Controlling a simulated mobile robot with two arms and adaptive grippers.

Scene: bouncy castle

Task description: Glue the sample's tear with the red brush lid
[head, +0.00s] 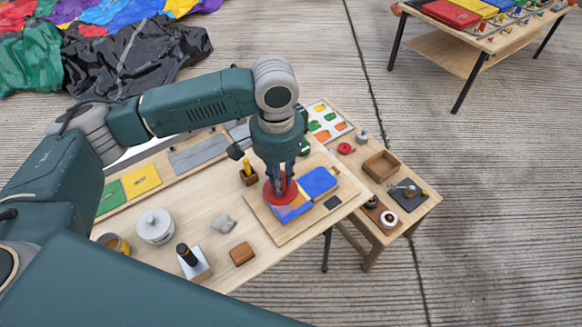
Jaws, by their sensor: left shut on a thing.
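My left gripper (279,186) points down over the wooden board and is shut on the red brush lid (270,196), a round red piece. The sample (295,212), a mostly blue piece, lies on the board (262,214) under the lid. The lid covers part of the sample, so the tear and any brush tip are hidden. I cannot tell whether the lid touches the sample. A second blue piece (318,181) lies on the board to the right. My right gripper is not in view.
A grey-white pot (155,226), a dark-topped bottle (187,254) and a brown block (242,254) stand at the table's front left. A side table to the right holds a wooden tray (381,166) and a red ring-like item (346,148).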

